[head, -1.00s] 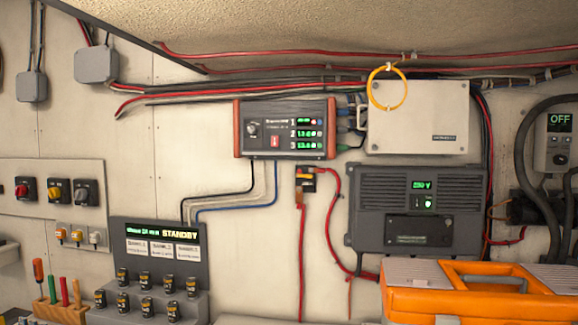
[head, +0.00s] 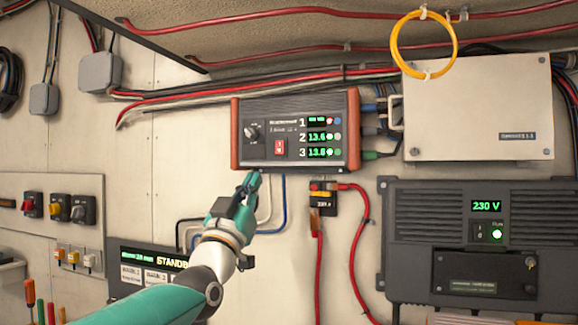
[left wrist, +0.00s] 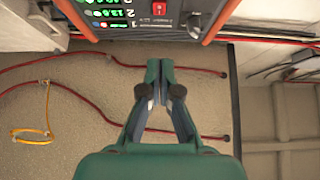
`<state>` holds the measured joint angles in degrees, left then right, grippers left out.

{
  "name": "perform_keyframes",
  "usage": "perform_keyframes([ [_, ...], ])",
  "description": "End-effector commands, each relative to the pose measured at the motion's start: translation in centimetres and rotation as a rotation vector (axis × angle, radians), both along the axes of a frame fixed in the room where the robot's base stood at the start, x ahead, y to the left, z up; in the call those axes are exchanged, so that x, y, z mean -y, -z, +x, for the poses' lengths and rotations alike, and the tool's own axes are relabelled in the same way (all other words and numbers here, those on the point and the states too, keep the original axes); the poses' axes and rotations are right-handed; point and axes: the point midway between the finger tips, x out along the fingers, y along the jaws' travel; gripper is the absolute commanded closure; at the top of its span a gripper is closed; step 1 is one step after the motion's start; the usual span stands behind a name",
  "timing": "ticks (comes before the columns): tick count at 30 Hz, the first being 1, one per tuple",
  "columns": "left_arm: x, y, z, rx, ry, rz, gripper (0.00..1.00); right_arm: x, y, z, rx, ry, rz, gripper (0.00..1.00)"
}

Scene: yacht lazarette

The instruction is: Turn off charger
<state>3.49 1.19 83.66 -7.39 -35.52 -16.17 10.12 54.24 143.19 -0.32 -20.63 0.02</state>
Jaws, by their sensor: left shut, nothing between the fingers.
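The charger (head: 270,165) is a dark grey box with orange-red end caps, mounted on the wall in the upper middle of the head view.
An inverter (head: 410,240) showing 230 V hangs at the lower right. A white box (head: 475,120) and a yellow cable loop (head: 397,48) are at the upper right. A red-and-black breaker (head: 323,196) with red cables sits under the charger. A standby panel (head: 125,255) is at the lower left.

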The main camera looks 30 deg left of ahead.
Motion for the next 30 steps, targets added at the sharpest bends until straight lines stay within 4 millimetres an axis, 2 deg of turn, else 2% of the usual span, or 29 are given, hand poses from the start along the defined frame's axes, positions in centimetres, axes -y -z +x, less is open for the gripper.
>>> perform_keyframes([
  [9,0.6,0.0,0.7,-0.001,0.014,0.0,1.0,0.0,-0.1,0.0,0.0,0.0,0.0,0.6],
  [14,0.5,-0.7,1.3,-0.002,0.014,-0.001,1.0,0.0,-0.8,0.0,0.0,0.0,0.0,0.6],
  [20,0.1,-2.8,3.6,-0.002,0.014,0.001,1.0,0.0,-3.0,0.0,0.0,0.0,0.0,0.6],
  [30,-1.1,-6.9,8.8,-0.003,0.015,0.0,1.0,0.0,-8.0,0.0,0.0,0.0,0.0,0.6],
])
